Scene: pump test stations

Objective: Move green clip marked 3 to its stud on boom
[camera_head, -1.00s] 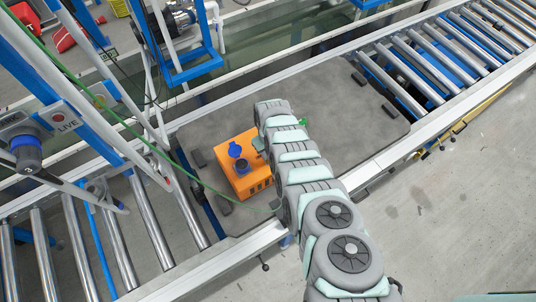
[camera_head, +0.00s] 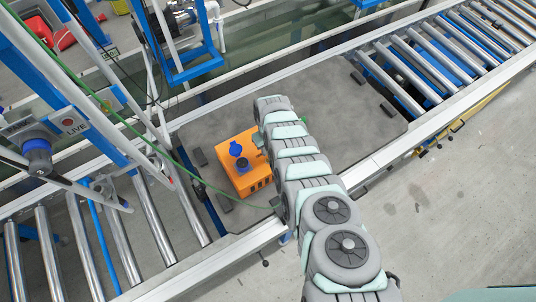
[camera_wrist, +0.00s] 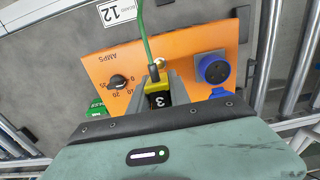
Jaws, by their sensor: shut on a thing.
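The clip marked 3 (camera_wrist: 158,98) shows in the wrist view as a black body with a white 3 and a yellow collar. A green cable (camera_wrist: 146,40) runs up from it. My gripper (camera_wrist: 161,88) is shut on this clip, a grey finger on each side. The clip is in front of the orange box (camera_wrist: 105,65), close to a brass stud (camera_wrist: 159,63) on its face; whether they touch is unclear. In the head view the arm hides the gripper and clip beside the orange box (camera_head: 232,180). I cannot pick out the boom's stud.
The box bears a black AMPS dial (camera_wrist: 119,83) and a blue socket (camera_wrist: 214,68). The box stands on a grey plate (camera_head: 340,100) between roller conveyors (camera_head: 420,70). Blue and white posts with a LIVE sign (camera_head: 70,122) stand left. The green cable (camera_head: 150,128) crosses the head view.

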